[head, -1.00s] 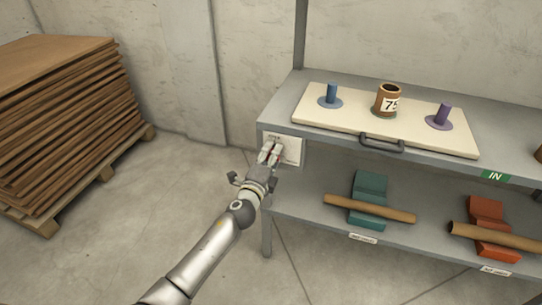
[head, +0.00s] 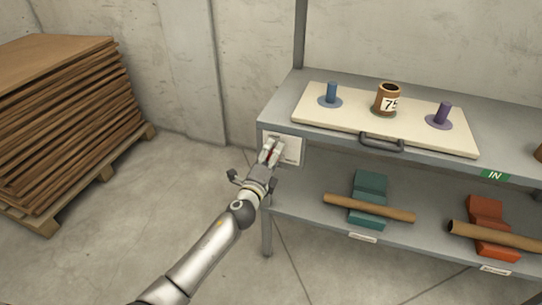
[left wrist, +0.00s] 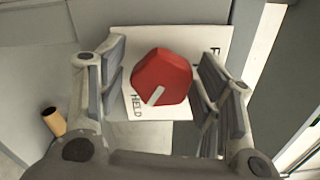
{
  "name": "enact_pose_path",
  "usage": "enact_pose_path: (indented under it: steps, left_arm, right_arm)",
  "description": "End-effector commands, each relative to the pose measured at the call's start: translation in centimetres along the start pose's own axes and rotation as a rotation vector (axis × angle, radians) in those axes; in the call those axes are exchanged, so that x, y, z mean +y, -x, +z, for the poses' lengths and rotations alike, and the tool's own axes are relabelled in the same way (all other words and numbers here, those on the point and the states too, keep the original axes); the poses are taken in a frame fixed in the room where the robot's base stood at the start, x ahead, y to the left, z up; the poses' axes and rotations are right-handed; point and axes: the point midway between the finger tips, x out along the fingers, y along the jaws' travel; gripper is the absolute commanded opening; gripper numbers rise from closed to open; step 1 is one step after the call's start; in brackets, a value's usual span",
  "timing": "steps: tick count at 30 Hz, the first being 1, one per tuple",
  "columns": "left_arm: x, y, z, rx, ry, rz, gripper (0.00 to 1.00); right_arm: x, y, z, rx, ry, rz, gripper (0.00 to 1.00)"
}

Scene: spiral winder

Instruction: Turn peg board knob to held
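The red knob (left wrist: 161,77) sits on a white plate (left wrist: 140,43) in the left wrist view. Its pale pointer mark points to the lower left, toward the word HELD (left wrist: 137,105). Another label at the plate's upper right is mostly hidden by a finger. In the head view the plate (head: 292,149) is on the shelf's left front corner, with the knob mostly hidden by my gripper. My left gripper (head: 271,150) is open, its fingers on either side of the knob with visible gaps. The peg board (head: 345,117) lies on the shelf above. My right gripper is not in view.
The board carries a blue peg (head: 331,94), a brown core marked 75 (head: 386,100) and a purple peg (head: 442,115). A dark handle (head: 382,143) juts from its front. Tubes rest on teal and orange blocks below. Stacked boards (head: 70,100) stand left; floor between is clear.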

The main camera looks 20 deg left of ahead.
Motion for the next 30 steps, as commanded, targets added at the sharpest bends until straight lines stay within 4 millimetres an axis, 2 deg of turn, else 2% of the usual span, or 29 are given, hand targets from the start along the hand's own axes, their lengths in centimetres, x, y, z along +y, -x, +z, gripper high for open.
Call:
enact_pose_path:
  steps: [8, 13, 17, 24, 30]
  left_arm:
    - [-0.1, 0.0, 0.1, -0.001, 0.002, -0.002, 0.61]
    - [0.0, 1.2, 0.1, -0.001, 0.001, -0.001, 0.61]
    - [0.1, 3.3, 0.0, 0.0, 0.002, 0.0, 0.61]
    - [0.1, 8.2, 0.0, 0.001, 0.002, 0.001, 0.61]
    - [0.1, 10.9, 0.0, -0.001, 0.003, 0.001, 0.61]
  right_arm:
    - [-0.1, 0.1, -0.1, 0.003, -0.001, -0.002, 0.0]
    - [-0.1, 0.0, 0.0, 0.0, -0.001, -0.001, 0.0]
    - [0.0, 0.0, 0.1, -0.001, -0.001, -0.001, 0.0]
    - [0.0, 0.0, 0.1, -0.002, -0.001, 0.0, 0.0]
    - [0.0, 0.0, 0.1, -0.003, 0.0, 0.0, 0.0]
